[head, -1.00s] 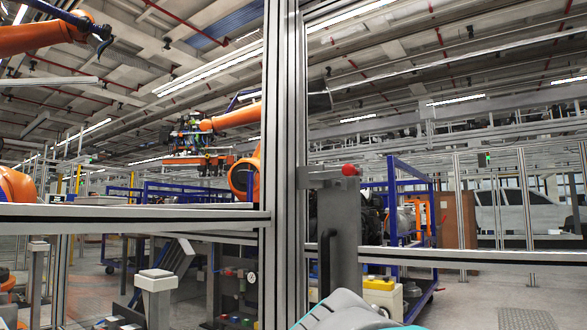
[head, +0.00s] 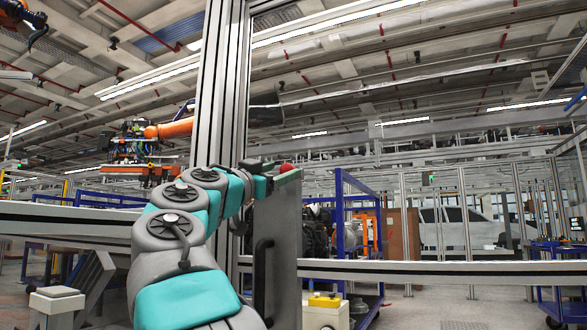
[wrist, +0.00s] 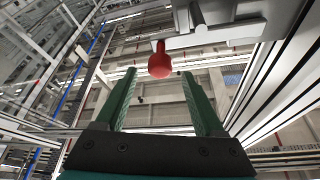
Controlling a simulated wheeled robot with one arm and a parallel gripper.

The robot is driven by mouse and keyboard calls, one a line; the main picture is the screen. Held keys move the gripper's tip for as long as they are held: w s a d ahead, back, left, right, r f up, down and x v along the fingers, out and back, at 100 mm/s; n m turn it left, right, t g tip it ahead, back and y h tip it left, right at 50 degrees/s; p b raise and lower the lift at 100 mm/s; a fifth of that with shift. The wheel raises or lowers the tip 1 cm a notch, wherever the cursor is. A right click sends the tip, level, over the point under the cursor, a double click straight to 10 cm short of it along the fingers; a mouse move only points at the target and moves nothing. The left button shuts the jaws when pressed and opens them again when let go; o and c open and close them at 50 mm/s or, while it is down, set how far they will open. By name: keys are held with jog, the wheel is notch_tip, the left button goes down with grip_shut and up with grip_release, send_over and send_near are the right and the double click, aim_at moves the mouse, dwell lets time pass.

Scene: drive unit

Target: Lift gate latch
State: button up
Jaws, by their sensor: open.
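The gate latch shows as a red ball knob (head: 287,168) at the top of the grey gate panel (head: 284,240), beside the tall aluminium post. In the wrist view the red knob (wrist: 160,64) hangs on a short red stem below a grey bracket (wrist: 225,28). My gripper (head: 284,177) is at the knob's height in the head view and partly overlaps the latch there. In the wrist view my gripper (wrist: 158,76) is open, with a green finger on each side of the knob and a visible gap to both. How deep the knob sits between the fingertips is unclear.
The tall aluminium post (head: 220,90) stands right behind my arm. A black handle (head: 262,275) is on the gate panel. A horizontal rail (head: 430,271) runs off to the right. A blue rack (head: 340,225) and an orange robot arm (head: 170,130) stand beyond the fence.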

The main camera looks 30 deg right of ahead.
aim_at(293, 167)
jog(key=p+x, duration=0.2)
jog(key=x, duration=0.4)
jog(key=shift+w+d, duration=0.25)
jog(key=shift+d, duration=0.05)
jog(key=shift+c, duration=0.2)
grip_shut()
dwell(1.0)
